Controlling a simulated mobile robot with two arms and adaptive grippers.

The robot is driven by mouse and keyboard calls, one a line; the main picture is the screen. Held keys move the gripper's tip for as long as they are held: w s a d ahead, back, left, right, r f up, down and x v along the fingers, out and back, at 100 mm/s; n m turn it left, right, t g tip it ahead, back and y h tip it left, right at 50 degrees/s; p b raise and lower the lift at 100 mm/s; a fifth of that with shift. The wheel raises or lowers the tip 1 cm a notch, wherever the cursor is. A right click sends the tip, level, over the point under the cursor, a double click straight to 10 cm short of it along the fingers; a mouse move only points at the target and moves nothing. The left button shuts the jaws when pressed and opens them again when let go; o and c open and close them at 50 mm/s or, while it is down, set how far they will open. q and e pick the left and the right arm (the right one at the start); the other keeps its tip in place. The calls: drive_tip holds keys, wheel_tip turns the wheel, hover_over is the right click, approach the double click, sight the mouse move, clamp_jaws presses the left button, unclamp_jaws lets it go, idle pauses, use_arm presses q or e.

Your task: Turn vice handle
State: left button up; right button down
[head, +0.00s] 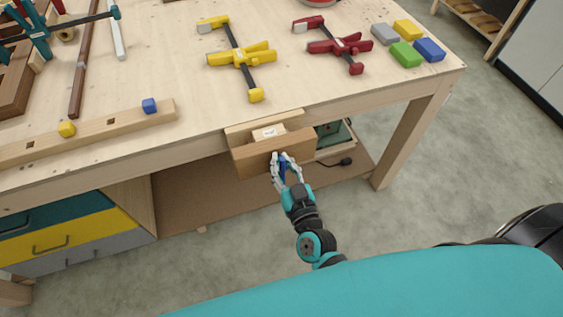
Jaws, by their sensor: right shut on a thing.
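The wooden vice (256,157) is fixed to the front edge of the workbench, with a pale rear jaw and a browner front jaw. A gap shows between the two jaws, and a small pale label sits on top there. My right gripper (285,160) is at the front face of the vice, reaching up from below. Its fingers are shut on the vice handle, which they mostly hide; a small blue part shows between them. The handle's exact angle cannot be told. My left gripper is not in view.
The workbench (180,80) carries a yellow clamp (241,57), a red clamp (335,45) and several coloured blocks at right. A wooden bar (110,124) lies near the front left edge. Drawers (70,235) are below left. The floor in front is clear.

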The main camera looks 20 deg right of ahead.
drive_tip(key=shift+s+d+f+m, duration=0.15)
drive_tip(key=shift+d+f+m, duration=0.15)
drive_tip(key=shift+f+m, duration=0.1)
drive_tip(key=shift+d+f+m+p, duration=0.2)
drive_tip(key=shift+d+m, duration=0.1)
drive_tip(key=shift+m, duration=0.7)
drive_tip(key=shift+d+f+m+p, duration=0.1)
drive_tip(key=shift+d+m+p, duration=0.2)
drive_tip(key=shift+m, duration=0.7)
drive_tip(key=shift+d+f+m+p, duration=0.15)
drive_tip(key=shift+d+m, duration=0.15)
drive_tip(key=shift+m, duration=0.7)
drive_tip(key=c, duration=1.3)
unclamp_jaws()
drive_tip(key=shift+d, duration=0.1)
drive_tip(key=shift+o, duration=0.3)
drive_tip(key=shift+r, duration=0.15)
drive_tip(key=shift+a, duration=0.2)
drive_tip(key=s, duration=1.2)
drive_tip(key=shift+d, duration=0.25)
